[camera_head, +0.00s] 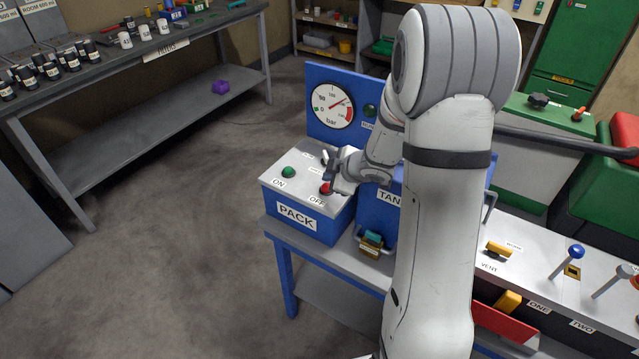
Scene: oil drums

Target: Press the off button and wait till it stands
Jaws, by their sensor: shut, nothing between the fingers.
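The blue pack box (299,221) with a light grey top stands on the left end of the bench. A green button (288,172) above the label ON sits on its top at the left. A red button (325,188) above the label OFF sits at the right. My gripper (328,177) is shut and empty, with its tips right at the red button. I cannot tell from this view whether they touch it or how far the button is down. A round gauge (333,106) marked bar stands behind on a blue panel, its red needle toward the upper right.
My arm hides part of the bench and the TANK box (389,198). Levers, including a blue-knobbed one (567,262), stand at the right. A grey table (130,72) with small bottles is at the left. The floor between is clear.

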